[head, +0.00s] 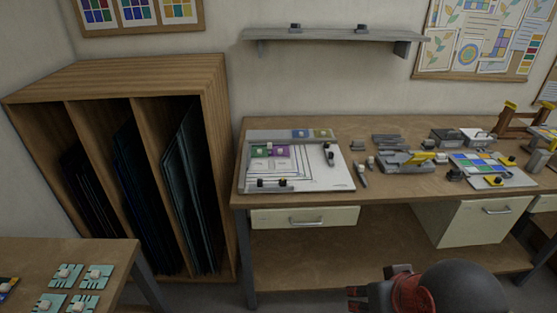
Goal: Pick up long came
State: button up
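I cannot single out the long came for certain at this distance. A white board (318,178) on the workbench carries coloured glass pieces and thin lines. A dark piece (330,155) lies near the board's right side, and another low dark piece (272,184) is at its front edge. Either could be a came or a holder on one. A grey strip (270,135) runs along the board's back edge. Part of my gripper (357,299) shows at the bottom, below and in front of the bench, apart from all these pieces. Its fingertips are unclear.
The workbench (400,193) also holds grey blocks (390,142), a coloured glass panel (505,181) and small tools. A wooden rack (217,150) with upright sheets stands left. A nearer table (110,252) carries several teal pieces. A wall shelf (330,36) hangs above the bench.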

aim_at(360, 169)
jog(key=i+j+z, duration=0.35)
jog(key=i, duration=0.45)
jog(key=i+j+z, duration=0.3)
jog(key=i+j, duration=0.45)
